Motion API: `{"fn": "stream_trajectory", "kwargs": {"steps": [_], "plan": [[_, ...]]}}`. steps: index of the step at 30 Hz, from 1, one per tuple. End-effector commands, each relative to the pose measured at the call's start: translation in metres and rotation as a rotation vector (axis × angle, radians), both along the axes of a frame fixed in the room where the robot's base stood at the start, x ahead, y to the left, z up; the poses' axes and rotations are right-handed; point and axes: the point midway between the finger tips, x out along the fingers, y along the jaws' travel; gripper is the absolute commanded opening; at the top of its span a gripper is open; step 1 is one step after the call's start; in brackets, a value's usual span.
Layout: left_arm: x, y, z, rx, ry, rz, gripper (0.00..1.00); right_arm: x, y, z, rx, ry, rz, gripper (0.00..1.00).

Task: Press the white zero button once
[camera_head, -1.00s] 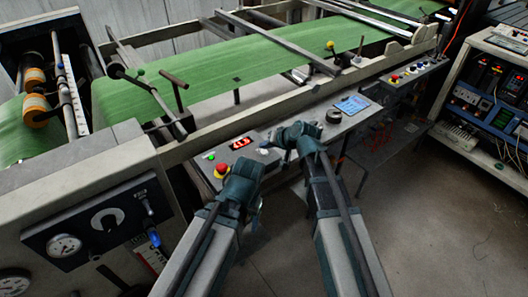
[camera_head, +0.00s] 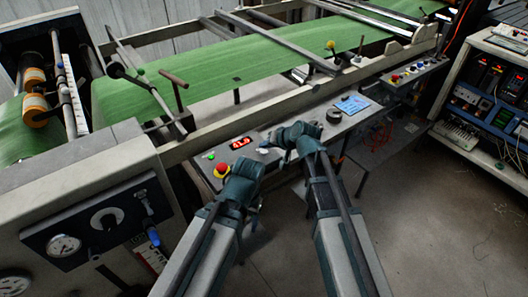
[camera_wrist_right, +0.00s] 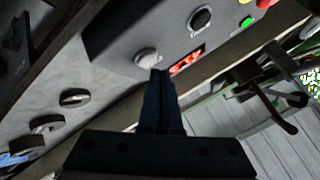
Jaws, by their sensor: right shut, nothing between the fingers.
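The white button (camera_wrist_right: 147,57) is a round cap on the grey panel, close to the red lit display (camera_wrist_right: 186,62) in the right wrist view. In the head view, the display (camera_head: 240,142) and a small white patch (camera_head: 262,150) at the button's place show on the console. My right gripper (camera_wrist_right: 159,74) is shut and empty; its fingertips appear just beside the white button in the wrist view. I cannot tell whether they touch it. In the head view, my right gripper (camera_head: 271,141) points left over the console. My left gripper (camera_head: 250,202) is lower left; its fingers are mostly hidden.
A red emergency stop with a yellow base (camera_head: 221,170) sits near my left wrist. A black button (camera_wrist_right: 200,18) and a green button (camera_wrist_right: 245,22) lie beyond the display. Black knobs (camera_wrist_right: 74,97) and a blue screen (camera_head: 352,104) are on the same console. Green sacking (camera_head: 180,75) runs behind.

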Motion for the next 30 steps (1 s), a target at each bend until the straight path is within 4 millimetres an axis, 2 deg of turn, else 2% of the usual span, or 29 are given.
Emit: {"fn": "stream_trajectory", "kwargs": {"steps": [4,30], "plan": [[0.0,0.0,-0.0068,0.0,0.0,0.0,0.71,-0.0001,-0.0001,-0.0068,0.0,0.0,0.0,0.0],[0.0,0.0,-0.0117,0.0,0.0,0.0,0.71,-0.0001,0.0,-0.0117,0.0,0.0,0.0,0.0]]}}
